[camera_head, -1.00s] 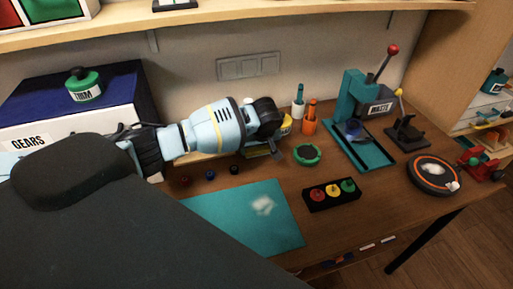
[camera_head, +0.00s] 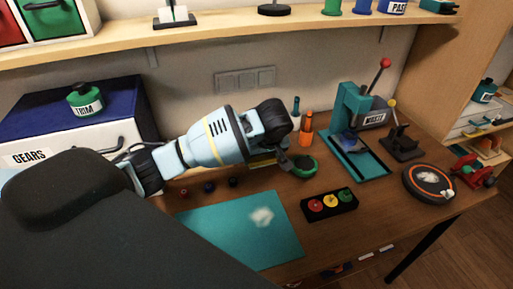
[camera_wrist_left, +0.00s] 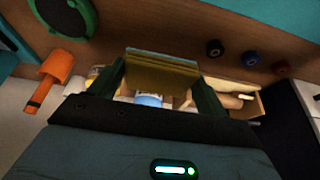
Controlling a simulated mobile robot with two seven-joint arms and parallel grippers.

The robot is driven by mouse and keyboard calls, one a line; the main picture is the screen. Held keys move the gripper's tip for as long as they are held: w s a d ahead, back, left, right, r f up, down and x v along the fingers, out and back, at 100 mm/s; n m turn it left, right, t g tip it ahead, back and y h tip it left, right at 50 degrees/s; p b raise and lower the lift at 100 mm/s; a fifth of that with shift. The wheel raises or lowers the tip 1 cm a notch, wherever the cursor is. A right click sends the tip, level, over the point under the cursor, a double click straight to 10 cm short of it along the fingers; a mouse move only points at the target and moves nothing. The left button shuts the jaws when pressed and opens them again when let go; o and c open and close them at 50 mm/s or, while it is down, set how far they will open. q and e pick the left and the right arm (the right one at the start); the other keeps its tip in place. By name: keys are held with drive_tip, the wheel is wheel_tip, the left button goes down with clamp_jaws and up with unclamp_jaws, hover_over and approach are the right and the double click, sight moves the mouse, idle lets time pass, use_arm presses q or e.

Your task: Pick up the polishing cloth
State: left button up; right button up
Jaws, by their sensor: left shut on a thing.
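The left wrist view shows a flat, folded yellowish piece with a teal edge, which looks like the polishing cloth (camera_wrist_left: 160,72). It sits between the two fingers of my left gripper (camera_wrist_left: 160,78), which is shut on it. In the head view my left gripper (camera_head: 278,157) is at the back of the desk, partly hidden by its own wrist, with its dark parts overlapping the green ring (camera_head: 305,170). A bit of yellow, likely the cloth (camera_head: 262,160), shows beside it. My right gripper is not in view.
An orange holder (camera_head: 306,131) stands behind the green ring. A teal press (camera_head: 352,105), a black block with coloured discs (camera_head: 330,204) and a round turntable (camera_head: 428,184) are to the right. The teal mat (camera_head: 220,240) lies in front. A shelf (camera_head: 220,35) runs above.

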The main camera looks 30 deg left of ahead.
use_arm(q)
drive_tip(key=s+d, duration=0.8)
drive_tip(key=d, duration=0.2)
drive_tip(key=shift+s+d, duration=0.15)
drive_tip(key=shift+s, duration=0.25)
